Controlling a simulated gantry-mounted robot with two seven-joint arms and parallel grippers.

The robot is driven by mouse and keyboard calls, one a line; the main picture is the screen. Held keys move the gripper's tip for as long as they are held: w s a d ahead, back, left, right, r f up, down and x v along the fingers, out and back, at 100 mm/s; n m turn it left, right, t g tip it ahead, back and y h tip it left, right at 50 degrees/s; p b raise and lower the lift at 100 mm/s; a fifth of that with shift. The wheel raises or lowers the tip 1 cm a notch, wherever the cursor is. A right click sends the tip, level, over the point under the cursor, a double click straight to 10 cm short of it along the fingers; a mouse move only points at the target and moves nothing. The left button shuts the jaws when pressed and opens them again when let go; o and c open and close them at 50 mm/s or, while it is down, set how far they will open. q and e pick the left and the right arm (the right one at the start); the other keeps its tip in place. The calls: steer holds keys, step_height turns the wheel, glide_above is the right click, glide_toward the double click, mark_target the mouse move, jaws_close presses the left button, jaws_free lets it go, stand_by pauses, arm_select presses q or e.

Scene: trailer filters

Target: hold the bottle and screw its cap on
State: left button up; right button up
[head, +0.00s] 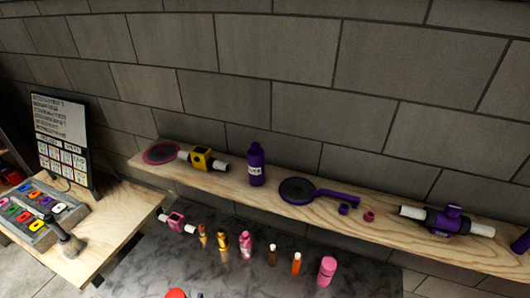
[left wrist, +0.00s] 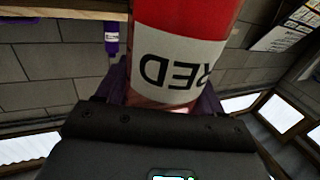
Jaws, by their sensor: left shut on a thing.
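My left gripper (left wrist: 162,103) is shut on a red bottle (left wrist: 180,18) with a white label reading "RED", upside down in the left wrist view. The purple fingers lie on either side of the bottle near its label. In the head view only a red part of the bottle (head: 175,293) shows at the bottom edge, and the gripper is mostly cut off. Whether a cap sits on this bottle cannot be told. A small reddish cap-like piece (head: 369,216) and a small purple one (head: 343,208) lie on the wooden shelf. My right gripper is not clearly in view.
The wooden shelf (head: 230,188) along the block wall holds a purple bottle (head: 256,165), a round purple-handled tool (head: 318,191) and a purple-white fitting (head: 445,220). Several small bottles stand on the grey marbled surface (head: 170,260). A button panel (head: 42,213) is at left.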

arm_select(q)
steer(key=shift+s+r+p, duration=0.15)
steer(key=shift+r+p, duration=0.75)
steer(key=shift+r, duration=0.15)
arm_select(e)
step_height(320, 180, up, 3)
steer(key=shift+f, duration=0.1)
arm_select(q)
steer(key=shift+d+r+h, duration=0.3)
steer(key=shift+d, duration=0.1)
steer(key=d+r+m+g+h, duration=0.1)
steer(key=d+r+m+h, duration=0.1)
steer(key=d, duration=0.3)
steer(key=d+r+m+g+h, duration=0.1)
steer(key=d+r+m+h, duration=0.2)
steer(key=d+r+h, duration=0.1)
steer(key=w+d+r+m+g+h, duration=0.1)
steer(key=d+r+m+g+h, duration=0.1)
steer(key=d+h, duration=0.3)
steer(key=shift+d+r+m, duration=0.2)
steer(key=shift+r+m, duration=0.05)
steer(key=shift+r, duration=0.2)
steer(key=shift+d+r+m, duration=0.15)
steer(key=shift+r+m, duration=0.1)
steer(key=shift+r, duration=0.2)
